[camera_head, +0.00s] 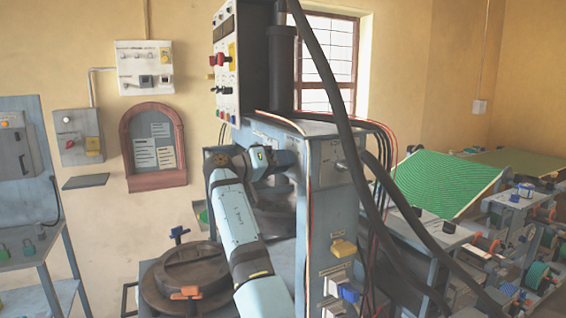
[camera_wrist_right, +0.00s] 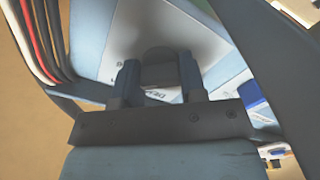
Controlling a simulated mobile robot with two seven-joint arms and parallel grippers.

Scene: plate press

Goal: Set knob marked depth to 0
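In the right wrist view, a round dark knob (camera_wrist_right: 157,66) stands on a light grey plate (camera_wrist_right: 225,68) and shows between the two fingers of my right gripper (camera_wrist_right: 158,72). The fingers are apart, one on each side of it; I cannot tell whether they touch it. Lettering on the plate below the knob is partly covered and too blurred to read surely. The knob's pointer and scale do not show. In the head view, my right gripper (camera_head: 286,158) is at the left side of the blue-grey press column (camera_head: 328,200). My left gripper is out of view.
A control box (camera_head: 225,65) with red and black knobs sits above the column. Thick black hoses (camera_head: 335,90) and thin cables run down beside it. A round dark press plate (camera_head: 190,268) is at the lower left. Machines with green sheets (camera_head: 445,183) stand to the right.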

